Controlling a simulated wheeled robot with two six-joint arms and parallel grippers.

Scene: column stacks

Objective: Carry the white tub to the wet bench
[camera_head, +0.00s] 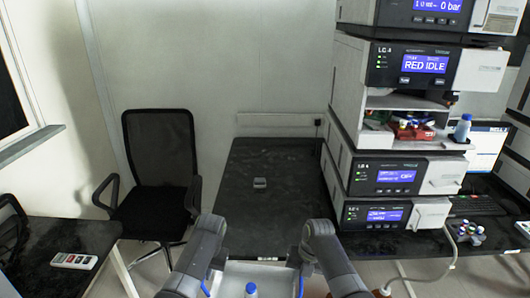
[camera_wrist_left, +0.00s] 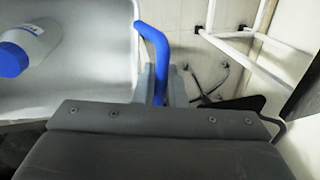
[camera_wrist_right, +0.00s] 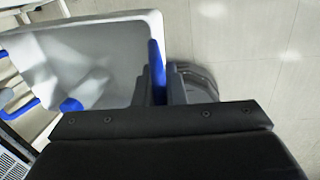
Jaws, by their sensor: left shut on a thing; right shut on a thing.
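The white tub (camera_head: 268,270) is at the bottom centre of the head view, held between my two grippers; its lower part is cut off. A white bottle with a blue cap (camera_head: 251,290) is inside it, and the bottle (camera_wrist_left: 30,38) shows lying toward the left wrist camera. My left gripper (camera_wrist_left: 157,85) is shut on one blue handle (camera_wrist_left: 155,45) of the tub. My right gripper (camera_wrist_right: 158,85) is shut on the other blue handle (camera_wrist_right: 156,65). I cannot tell for certain which surface is the wet bench.
A black-topped bench (camera_head: 280,215) lies straight ahead, bare except for a small grey object (camera_head: 260,183). A black chair (camera_head: 158,160) stands left of it. A dark table (camera_head: 50,250) with a handheld device (camera_head: 74,260) is lower left. Instrument stacks (camera_head: 385,175) stand right.

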